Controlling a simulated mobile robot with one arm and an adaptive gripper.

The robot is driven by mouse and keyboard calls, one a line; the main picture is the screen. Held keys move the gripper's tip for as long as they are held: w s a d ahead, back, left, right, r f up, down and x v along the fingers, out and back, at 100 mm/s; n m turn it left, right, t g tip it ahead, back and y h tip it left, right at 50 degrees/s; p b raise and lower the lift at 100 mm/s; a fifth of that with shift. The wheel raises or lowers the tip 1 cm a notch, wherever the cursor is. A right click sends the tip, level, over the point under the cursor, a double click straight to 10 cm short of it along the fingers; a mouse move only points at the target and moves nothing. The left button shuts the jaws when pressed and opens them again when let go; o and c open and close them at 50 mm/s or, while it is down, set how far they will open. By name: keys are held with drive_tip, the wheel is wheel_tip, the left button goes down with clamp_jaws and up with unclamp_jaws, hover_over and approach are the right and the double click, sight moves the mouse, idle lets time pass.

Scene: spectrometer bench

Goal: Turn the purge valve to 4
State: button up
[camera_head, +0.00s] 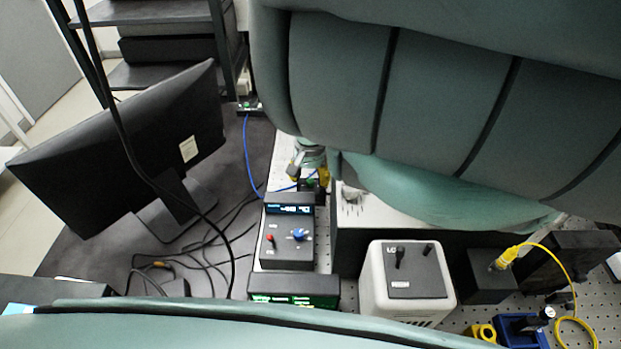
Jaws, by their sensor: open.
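No control in the camera_head view carries a label that I can read as the purge valve. A black control box (287,255) with a lit blue display has a blue knob (298,234) and a red switch (269,239) on its top. The knob's setting is too small to read. Behind the box, small fittings with yellow parts (323,175) are partly covered by my arm, and I cannot tell what they are. My padded green arm fills the upper right.
A black monitor (125,150) and loose cables stand at left. A white box (405,283) with two black knobs is right of the control box. A green-lit display unit (293,289) is in front. Yellow cable (570,290) and a blue device (521,330) lie at lower right.

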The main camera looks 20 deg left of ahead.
drive_tip(key=shift+d+f, duration=0.1)
drive_tip(key=shift+f, duration=0.35)
drive_tip(key=shift+o, duration=0.3)
clamp_jaws()
